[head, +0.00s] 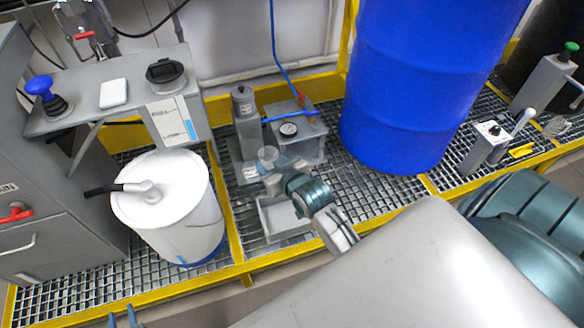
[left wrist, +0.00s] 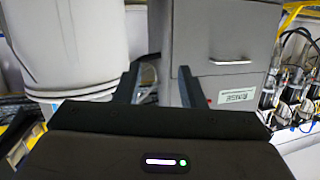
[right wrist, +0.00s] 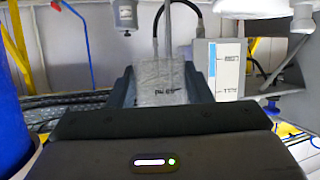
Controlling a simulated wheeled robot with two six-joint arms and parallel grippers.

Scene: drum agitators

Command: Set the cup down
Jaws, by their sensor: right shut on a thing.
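A small clear cup (head: 268,155) is beside the grey dispensing block in the head view. It fills the gap between the fingers in the right wrist view (right wrist: 160,85), looking upright and translucent with dark print. My right gripper (head: 272,170) is shut on this cup. I cannot tell whether the cup's base touches anything below. My left gripper (head: 122,318) is at the bottom edge of the head view, in front of the platform. In the left wrist view its fingers (left wrist: 160,85) are apart with nothing between them.
A grey tray (head: 284,222) lies under my right wrist. A white drum (head: 165,205) stands left and a blue drum (head: 410,90) right. A gauge box (head: 305,135) is behind the gripper. Another clear cup (head: 556,127) stands far right. A yellow-edged grating (head: 345,190) forms the floor.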

